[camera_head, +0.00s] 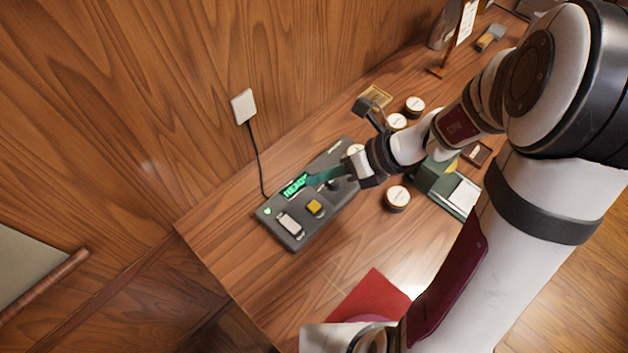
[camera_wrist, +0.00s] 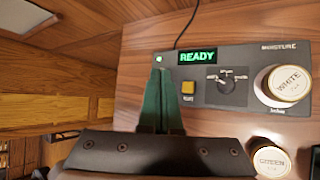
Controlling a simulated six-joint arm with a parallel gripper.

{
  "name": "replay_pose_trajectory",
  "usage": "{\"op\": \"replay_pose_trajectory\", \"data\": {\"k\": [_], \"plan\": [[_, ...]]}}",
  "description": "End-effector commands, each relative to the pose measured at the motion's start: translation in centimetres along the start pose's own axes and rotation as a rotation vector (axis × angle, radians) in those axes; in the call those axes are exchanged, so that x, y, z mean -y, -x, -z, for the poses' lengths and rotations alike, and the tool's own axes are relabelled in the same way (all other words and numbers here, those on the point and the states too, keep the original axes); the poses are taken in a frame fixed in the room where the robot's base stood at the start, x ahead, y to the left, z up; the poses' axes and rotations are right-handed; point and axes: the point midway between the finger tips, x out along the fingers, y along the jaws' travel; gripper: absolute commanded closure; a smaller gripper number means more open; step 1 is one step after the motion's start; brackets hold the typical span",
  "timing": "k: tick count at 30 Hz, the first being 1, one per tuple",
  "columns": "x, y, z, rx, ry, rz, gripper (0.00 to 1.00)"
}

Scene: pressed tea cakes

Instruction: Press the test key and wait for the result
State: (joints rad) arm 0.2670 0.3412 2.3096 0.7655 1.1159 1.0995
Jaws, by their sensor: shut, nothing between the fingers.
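A dark grey moisture meter (camera_head: 335,205) lies on the table; its screen (camera_head: 296,186) reads READY in green, also legible in the wrist view (camera_wrist: 198,57). A round tin marked WHITE (camera_wrist: 288,84) sits on the meter's right end. My gripper (camera_head: 312,181) is shut and empty, its teal fingers (camera_wrist: 160,75) over the meter, left of the yellow key in the wrist view.
A tin marked GREEN (camera_wrist: 272,160) stands beside the meter. More tins (camera_head: 397,122) and a green box (camera_head: 432,178) stand further right. A cable runs to a white wall plate (camera_head: 243,106). A red sheet (camera_head: 370,296) lies at the front. Bare wood lies left of the meter.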

Motion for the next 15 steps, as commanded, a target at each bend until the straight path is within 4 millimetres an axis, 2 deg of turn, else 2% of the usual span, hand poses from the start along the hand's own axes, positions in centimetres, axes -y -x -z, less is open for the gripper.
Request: {"op": "replay_pose_trajectory", "data": {"k": [5, 15], "plan": [[0.2, -0.4, 0.3, -0.001, 0.002, -0.002, 1.00], [2.6, -3.7, 2.8, -0.003, 0.001, -0.003, 1.00]]}}
